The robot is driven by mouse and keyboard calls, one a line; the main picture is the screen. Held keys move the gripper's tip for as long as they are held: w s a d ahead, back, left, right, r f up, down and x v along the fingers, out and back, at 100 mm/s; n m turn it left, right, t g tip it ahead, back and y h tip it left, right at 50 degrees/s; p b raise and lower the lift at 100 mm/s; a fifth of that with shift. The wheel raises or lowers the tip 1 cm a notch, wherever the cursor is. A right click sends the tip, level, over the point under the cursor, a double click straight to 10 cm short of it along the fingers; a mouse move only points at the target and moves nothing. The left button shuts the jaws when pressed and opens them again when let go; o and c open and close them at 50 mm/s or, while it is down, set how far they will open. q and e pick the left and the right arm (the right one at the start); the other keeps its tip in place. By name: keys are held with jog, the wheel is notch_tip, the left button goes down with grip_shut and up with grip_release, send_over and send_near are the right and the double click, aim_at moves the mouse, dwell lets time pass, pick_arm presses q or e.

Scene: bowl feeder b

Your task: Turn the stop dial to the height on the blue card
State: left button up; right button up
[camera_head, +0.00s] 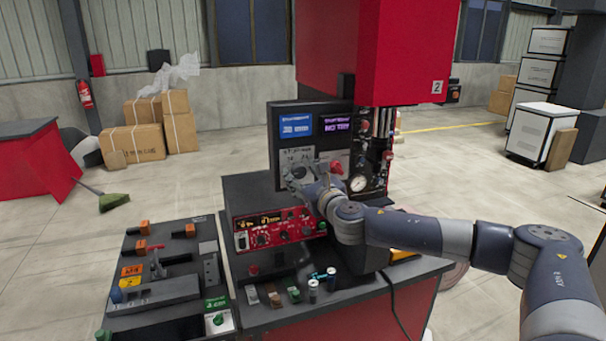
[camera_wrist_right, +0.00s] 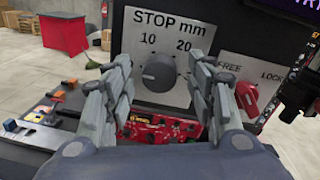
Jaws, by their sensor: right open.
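The stop dial (camera_wrist_right: 160,73) is a dark round knob on a light plate marked STOP mm, with 10 and 20 legible above it. I cannot read its pointer. My right gripper (camera_wrist_right: 164,68) is open, its fingers left and right of the dial with gaps visible. In the head view, my right gripper (camera_head: 305,184) is in front of the dial plate (camera_head: 293,156) and hides much of it. The blue card (camera_head: 296,126) shows at the panel's upper left; its small text seems to read 30 mm, but is blurred. My left gripper is out of view.
A red lever (camera_wrist_right: 244,98) marked FREE and LOCK sits right of the dial. A purple display (camera_head: 338,125) is beside the blue card. A red control box (camera_head: 275,231) stands below, and a gauge (camera_head: 358,184) is to the right. A tool tray (camera_head: 165,290) lies left.

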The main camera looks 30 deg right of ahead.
jog(key=c, duration=1.1)
jog(key=shift+o, duration=0.2)
